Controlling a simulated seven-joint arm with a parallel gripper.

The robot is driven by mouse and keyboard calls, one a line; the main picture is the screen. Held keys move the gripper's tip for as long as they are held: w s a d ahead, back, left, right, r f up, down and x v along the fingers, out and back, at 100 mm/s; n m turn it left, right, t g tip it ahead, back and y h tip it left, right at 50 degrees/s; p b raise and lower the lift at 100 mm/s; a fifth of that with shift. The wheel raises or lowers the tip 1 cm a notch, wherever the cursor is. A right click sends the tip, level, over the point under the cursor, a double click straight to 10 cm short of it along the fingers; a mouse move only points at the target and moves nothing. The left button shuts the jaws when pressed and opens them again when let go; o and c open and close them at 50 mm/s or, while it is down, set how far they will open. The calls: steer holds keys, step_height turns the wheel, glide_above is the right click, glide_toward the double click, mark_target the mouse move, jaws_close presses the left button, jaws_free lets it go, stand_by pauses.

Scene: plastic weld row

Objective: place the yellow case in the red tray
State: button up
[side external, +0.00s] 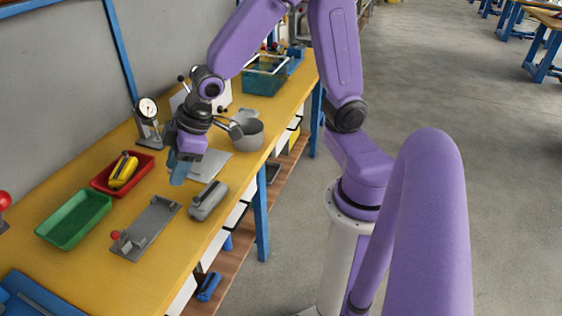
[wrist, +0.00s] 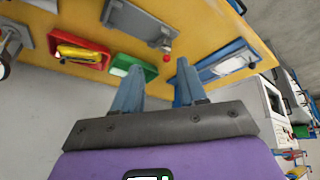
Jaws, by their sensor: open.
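The yellow case (side external: 123,171) lies in the red tray (side external: 98,185) on the yellow bench, in the left half of the side external view. In the wrist view the yellow case (wrist: 78,52) also shows inside the red tray (wrist: 57,39), at the upper left. My gripper (side external: 180,174) is above the bench, to the right of the red tray and apart from it. Its two blue fingers (wrist: 156,88) are spread with nothing between them in the wrist view.
A green tray (side external: 75,219) stands left of the red tray. A grey plate with a red knob (side external: 147,228) and a grey case (side external: 208,201) lie nearer the front edge. A dial gauge (side external: 148,110) stands behind, and a grey pot (side external: 247,134) to the right.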

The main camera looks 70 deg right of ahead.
steer(key=s+d+r+n+g+h, duration=0.1)
steer(key=s+d+g, duration=0.1)
steer(key=s, duration=0.8)
steer(key=s+d+r+n+g+h, duration=0.1)
steer(key=s+d+r+n+g, duration=0.1)
steer(key=s, duration=0.9)
steer(key=shift+d+n, duration=0.3)
steer(key=shift+d, duration=0.3)
